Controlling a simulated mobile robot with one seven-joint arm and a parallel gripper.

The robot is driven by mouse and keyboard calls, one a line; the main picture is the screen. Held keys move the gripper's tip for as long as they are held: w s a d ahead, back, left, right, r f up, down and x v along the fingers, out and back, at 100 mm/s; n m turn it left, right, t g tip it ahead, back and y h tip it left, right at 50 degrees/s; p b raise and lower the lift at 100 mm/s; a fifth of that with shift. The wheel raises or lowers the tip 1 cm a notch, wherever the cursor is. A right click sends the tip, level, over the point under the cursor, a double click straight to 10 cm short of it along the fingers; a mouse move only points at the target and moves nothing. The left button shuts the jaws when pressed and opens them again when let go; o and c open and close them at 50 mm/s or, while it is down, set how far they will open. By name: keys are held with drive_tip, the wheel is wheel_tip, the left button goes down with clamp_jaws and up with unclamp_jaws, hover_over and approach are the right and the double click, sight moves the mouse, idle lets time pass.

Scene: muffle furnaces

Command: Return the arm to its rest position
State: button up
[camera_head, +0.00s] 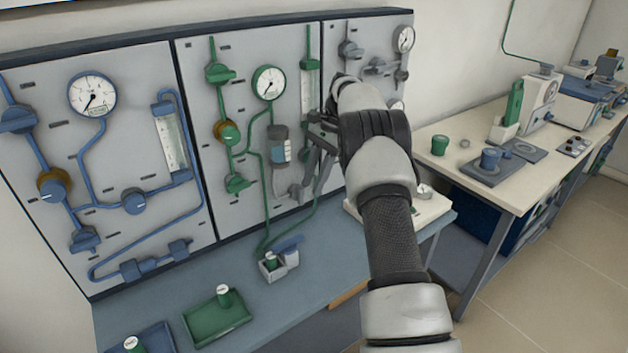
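My arm reaches up from the lower right of the head view, in front of the right part of the wall panel (225,110). My gripper (305,188) is at the arm's far end, left of the wrist, pointing down and left close to the panel's middle section. Its fingers partly overlap each other and the panel fittings behind, so I cannot tell whether they are apart or closed. I see nothing clearly held in it. The arm hides part of the panel's right section and part of the bench behind it.
A blue bench (330,265) below the panel bears a green tray (205,325), a blue tray (158,338) and a small white holder (290,262). A white device (432,208) sits behind my arm. At right, a table (450,172) carries several instruments. Open floor (560,270) lies lower right.

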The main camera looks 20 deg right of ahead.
drive_tip(key=shift+r, duration=0.1)
drive_tip(key=s+a+r+n+t+h+p, duration=0.15)
drive_tip(key=s+r, duration=0.25)
drive_tip(key=r, duration=0.4)
drive_tip(key=s+a+r+n+p, duration=0.1)
drive_tip(key=s+a+r+n, duration=0.1)
drive_tip(key=s+r, duration=0.35)
drive_tip(key=s+a+r+n+t+h+p, duration=0.1)
drive_tip(key=s+a+r+n+p, duration=0.15)
drive_tip(key=r, duration=0.65)
drive_tip(key=s+a+r+n+t+h+p, duration=0.1)
drive_tip(key=s+r+n, duration=0.15)
drive_tip(key=s, duration=0.45)
drive_tip(key=s+a+r+n+t+p, duration=0.1)
drive_tip(key=s+r+n+t, duration=0.15)
drive_tip(key=s, duration=0.55)
drive_tip(key=s+f+n+t+p, duration=0.1)
drive_tip(key=s+f+n+p, duration=0.1)
drive_tip(key=s, duration=0.8)
drive_tip(key=shift+s+a+n+h, duration=0.3)
drive_tip(key=shift+a+n+h, duration=0.15)
drive_tip(key=shift+n, duration=0.15)
drive_tip(key=shift+f, duration=0.1)
